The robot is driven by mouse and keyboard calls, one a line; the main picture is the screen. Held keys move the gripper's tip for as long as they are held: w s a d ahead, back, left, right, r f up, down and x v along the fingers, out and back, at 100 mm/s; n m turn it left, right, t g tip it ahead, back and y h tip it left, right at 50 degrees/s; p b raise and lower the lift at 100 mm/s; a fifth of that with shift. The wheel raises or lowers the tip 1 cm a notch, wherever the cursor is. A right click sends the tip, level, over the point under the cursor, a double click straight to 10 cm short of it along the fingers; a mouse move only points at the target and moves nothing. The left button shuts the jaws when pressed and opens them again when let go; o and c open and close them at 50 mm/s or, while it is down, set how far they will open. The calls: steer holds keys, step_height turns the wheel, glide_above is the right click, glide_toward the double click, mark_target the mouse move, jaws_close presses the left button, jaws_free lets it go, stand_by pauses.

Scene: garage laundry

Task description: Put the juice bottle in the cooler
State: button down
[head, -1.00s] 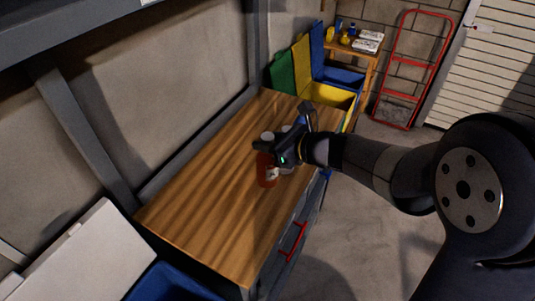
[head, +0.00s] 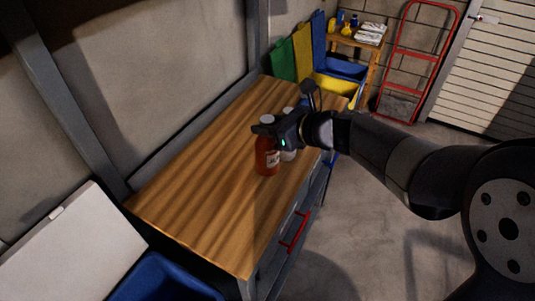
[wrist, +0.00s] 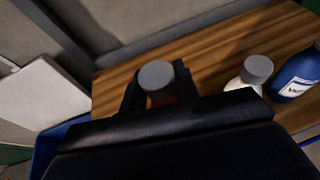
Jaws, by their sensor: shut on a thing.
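The juice bottle (head: 267,160) is orange-red with a pale label and a light cap. It is upright at the bench, and I cannot tell whether its base touches the top. My gripper (head: 266,131) is shut on its upper part. In the wrist view the grey cap of the juice bottle (wrist: 156,75) shows between the two fingers of my gripper (wrist: 160,90), and the body is mostly hidden. The cooler (head: 165,282) is a blue box at the lower left, cut off by the frame. Its white lid (head: 70,245) stands open; the lid also shows in the wrist view (wrist: 42,95).
A white bottle (head: 289,152) stands just right of the juice bottle. A blue bottle (wrist: 298,76) stands beyond it in the wrist view. The wooden bench top (head: 190,200) is clear toward the cooler. Coloured bins (head: 335,85) stand past the bench's far end.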

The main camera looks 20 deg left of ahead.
steer(key=shift+f+b, duration=0.4)
steer(key=shift+f, duration=2.3)
steer(key=shift+f, duration=0.15)
steer(key=c, duration=1.1)
jaws_free()
steer(key=shift+r, duration=0.2)
steer(key=shift+d+r, duration=0.15)
steer(key=shift+d, duration=0.15)
glide_toward(270, 142)
steer(key=shift+w+d+f, duration=0.3)
steer(key=shift+w+f, duration=0.2)
steer(key=shift+f, duration=0.05)
